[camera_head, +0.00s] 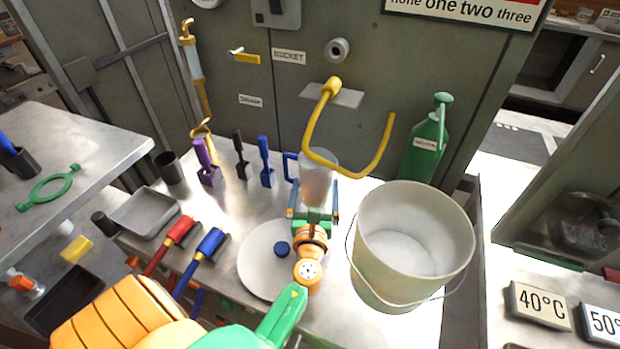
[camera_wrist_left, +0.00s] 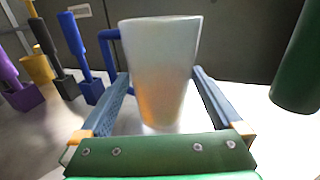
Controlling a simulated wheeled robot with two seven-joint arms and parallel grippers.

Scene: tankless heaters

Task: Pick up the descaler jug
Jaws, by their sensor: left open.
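The descaler jug (camera_head: 318,166) is a translucent, whitish, tapered vessel with a blue handle on its left. It stands upright near the back of the pale worktop, and in the left wrist view the jug (camera_wrist_left: 162,65) fills the middle, with an orange-tan tint low down. My left gripper (camera_head: 314,190) is open, with its two blue fingers on either side of the jug's lower part. In the left wrist view a gap shows beside the right finger; contact on the left is unclear. The jug's base is partly hidden by the green palm. My right gripper is not in view.
A large pale bucket (camera_head: 385,270) stands close on the right, and a green bottle (camera_head: 428,145) behind it. A yellow hooked pipe (camera_head: 310,130) hangs over the jug. Purple, black and blue (camera_head: 266,165) upright tools stand left. A round white plate (camera_head: 258,268) lies in front.

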